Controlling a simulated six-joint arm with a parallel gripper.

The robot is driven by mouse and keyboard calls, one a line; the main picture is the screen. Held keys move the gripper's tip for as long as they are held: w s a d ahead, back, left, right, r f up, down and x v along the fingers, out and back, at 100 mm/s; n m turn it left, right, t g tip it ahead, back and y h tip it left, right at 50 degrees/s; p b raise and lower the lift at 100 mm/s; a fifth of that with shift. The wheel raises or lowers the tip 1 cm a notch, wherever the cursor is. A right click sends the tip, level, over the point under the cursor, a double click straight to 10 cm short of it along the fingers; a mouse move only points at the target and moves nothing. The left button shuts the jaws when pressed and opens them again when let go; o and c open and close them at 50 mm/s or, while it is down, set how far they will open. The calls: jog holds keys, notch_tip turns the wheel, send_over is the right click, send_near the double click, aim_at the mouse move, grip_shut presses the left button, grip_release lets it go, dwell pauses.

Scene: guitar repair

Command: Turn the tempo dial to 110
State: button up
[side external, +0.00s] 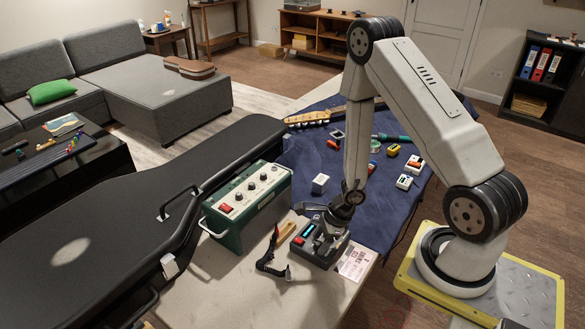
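A small dark grey device (321,262) with a lit blue-green display and a red part lies near the front edge of the table. It looks like the unit with the tempo dial, but the dial is hidden behind my gripper. My gripper (328,236) points down over the top of this device, at or just above its surface. The fingers are too small to tell whether they are open or shut, or whether they touch a dial. The display's number is too small to read.
A green amplifier-like box (247,207) with knobs stands left of the device. A black clamp-like tool (272,258) and a printed card (357,262) lie close by. A blue cloth (300,165) holds a guitar neck (333,115) and small pedals. A black guitar case (120,215) fills the left.

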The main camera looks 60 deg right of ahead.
jog(key=shift+r, duration=0.15)
jog(key=v, duration=0.7)
jog(key=shift+r, duration=0.2)
dwell(0.4)
jog(key=shift+s+d, duration=0.1)
dwell(0.4)
jog(key=a+r+n+h, duration=0.1)
jog(key=a+r+n, duration=0.3)
jog(key=n, duration=0.9)
jog(key=a+r+n+h, duration=0.2)
jog(key=a+r+n, duration=0.3)
jog(key=r+n, duration=0.5)
jog(key=n, duration=0.4)
jog(key=shift+w+r+g, duration=0.3)
jog(key=shift+w+r, duration=0.05)
jog(key=shift+r, duration=0.05)
